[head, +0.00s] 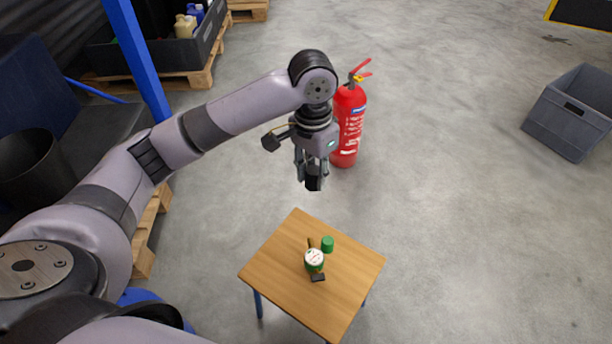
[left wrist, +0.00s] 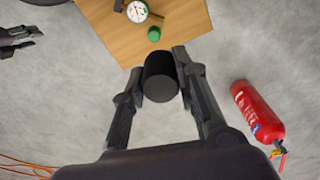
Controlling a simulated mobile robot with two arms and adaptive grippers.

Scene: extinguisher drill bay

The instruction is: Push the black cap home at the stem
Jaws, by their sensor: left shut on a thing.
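My left gripper (head: 313,180) is shut on the black cap (head: 314,184), a short dark cylinder, held in the air beyond the far edge of the table. In the left wrist view the cap (left wrist: 160,78) sits between the two fingertips of the left gripper (left wrist: 159,82). A round white-faced gauge with a green rim (head: 314,259) is on the table, with dark parts sticking out on both sides. I cannot make out which part is the stem. My right gripper (left wrist: 18,40) shows at the left edge of the left wrist view; its jaw state is unclear.
A small wooden table (head: 280,285) holds the gauge and a green cylinder (head: 327,244). A red extinguisher (head: 347,125) stands on the floor just behind my left gripper. A grey crate (head: 570,115) is at the right. Floor right of the table is clear.

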